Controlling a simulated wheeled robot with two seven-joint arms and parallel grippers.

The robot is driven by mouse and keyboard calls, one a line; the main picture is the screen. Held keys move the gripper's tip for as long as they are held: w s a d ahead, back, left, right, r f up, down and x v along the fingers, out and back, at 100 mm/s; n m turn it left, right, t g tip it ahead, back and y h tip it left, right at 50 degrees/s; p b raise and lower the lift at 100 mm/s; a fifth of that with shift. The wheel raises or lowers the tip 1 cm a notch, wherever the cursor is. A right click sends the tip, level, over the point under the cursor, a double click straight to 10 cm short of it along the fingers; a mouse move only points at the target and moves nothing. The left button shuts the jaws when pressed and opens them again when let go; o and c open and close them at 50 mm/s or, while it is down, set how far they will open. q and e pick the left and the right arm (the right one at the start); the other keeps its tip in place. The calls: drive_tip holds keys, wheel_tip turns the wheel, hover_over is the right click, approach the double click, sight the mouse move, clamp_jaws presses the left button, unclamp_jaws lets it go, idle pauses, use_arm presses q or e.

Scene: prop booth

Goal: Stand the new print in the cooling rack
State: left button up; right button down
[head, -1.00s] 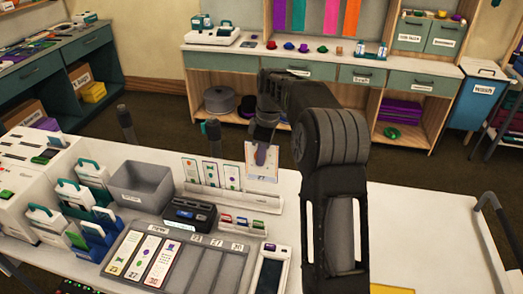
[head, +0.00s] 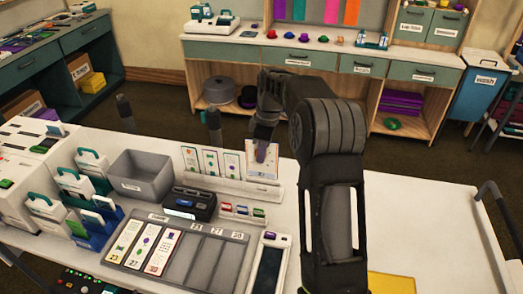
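The cooling rack (head: 236,188) is a low, pale rail with a small label, near the far edge of the white table. Several narrow cards (head: 210,161) stand upright in its left part. My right gripper (head: 261,152) points down at the rack's right end and is shut on the new print (head: 263,171), a pale card with blue and orange marks. The print is upright, its lower edge at or just above the rack; I cannot tell whether it is seated. The gripper covers part of the print. My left gripper is not in view.
A grey bin (head: 142,176) stands left of the rack. A black device (head: 190,204) and a small holder with coloured pieces (head: 242,211) are in front. A grey card tray (head: 200,262) lies nearer. The table's right side is mostly clear.

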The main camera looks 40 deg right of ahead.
sight(262, 169)
drive_tip(key=shift+f, duration=0.65)
drive_tip(key=shift+f+b, duration=0.25)
drive_tip(key=shift+b, duration=0.25)
idle(0.5)
drive_tip(key=shift+f+b, duration=1.65)
drive_tip(key=shift+f, duration=0.7)
drive_tip(key=shift+f, duration=0.1)
drive_tip(key=c, duration=1.6)
unclamp_jaws()
drive_tip(key=shift+o, duration=0.2)
wheel_tip(262, 169, up, 8)
drive_tip(key=b, duration=0.1)
drive_tip(key=shift+s+d, duration=0.35)
drive_tip(key=shift+s, duration=0.1)
drive_tip(key=shift+f, duration=0.1)
